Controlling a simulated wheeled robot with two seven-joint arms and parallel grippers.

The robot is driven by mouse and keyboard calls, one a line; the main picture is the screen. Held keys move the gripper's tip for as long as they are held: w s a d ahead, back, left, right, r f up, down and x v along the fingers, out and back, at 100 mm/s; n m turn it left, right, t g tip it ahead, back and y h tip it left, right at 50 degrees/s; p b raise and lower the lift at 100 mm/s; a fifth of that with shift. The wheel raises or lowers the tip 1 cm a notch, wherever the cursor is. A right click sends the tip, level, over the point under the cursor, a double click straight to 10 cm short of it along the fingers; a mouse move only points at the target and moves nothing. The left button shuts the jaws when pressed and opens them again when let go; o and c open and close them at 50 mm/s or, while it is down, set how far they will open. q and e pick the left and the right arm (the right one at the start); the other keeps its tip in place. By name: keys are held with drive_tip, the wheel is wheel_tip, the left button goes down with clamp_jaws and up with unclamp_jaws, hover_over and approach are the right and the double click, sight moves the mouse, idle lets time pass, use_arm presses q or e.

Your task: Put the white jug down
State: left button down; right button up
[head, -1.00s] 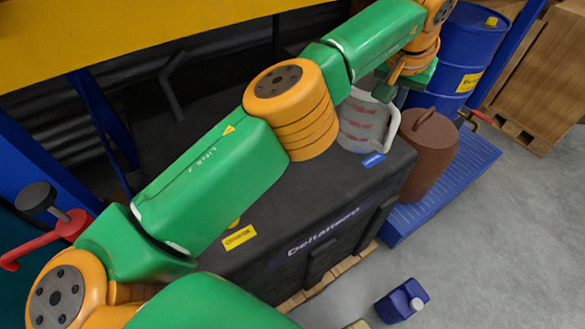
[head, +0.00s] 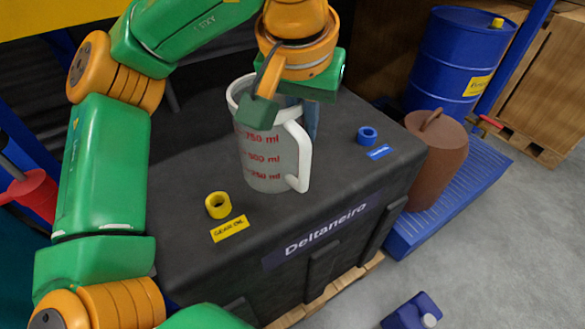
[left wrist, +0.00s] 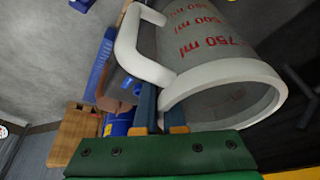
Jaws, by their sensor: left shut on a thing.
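The white jug (head: 262,160) has red volume marks and a white handle (head: 297,155). It is upright over the middle of the black box top (head: 335,185); I cannot tell whether its base touches. My left gripper (head: 285,108) is shut on it from above, near the rim and handle. In the left wrist view, the jug (left wrist: 205,45) shows its open mouth, and my left gripper's fingers (left wrist: 158,122) are close beside the rim and the handle's upper end. The exact contact is partly hidden. My right gripper is not in view.
On the box, a yellow ring (head: 218,205) with a yellow label is left of the jug, and a blue ring (head: 367,135) with a blue label is right. A brown container (head: 436,160) and blue drum (head: 462,60) stand beyond the right edge. A blue canister (head: 410,312) is lower right.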

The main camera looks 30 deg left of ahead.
use_arm(q)
drive_tip(key=shift+s+a+f, duration=0.1)
drive_tip(key=shift+a+f, duration=0.2)
drive_tip(key=shift+f, duration=0.05)
drive_tip(key=w+a+f+p, duration=0.3)
drive_tip(key=w+a+f, duration=0.2)
drive_tip(key=w+f, duration=0.7)
drive_tip(key=shift+w+f, duration=0.3)
drive_tip(key=shift+f, duration=0.2)
drive_tip(key=c, duration=1)
unclamp_jaws()
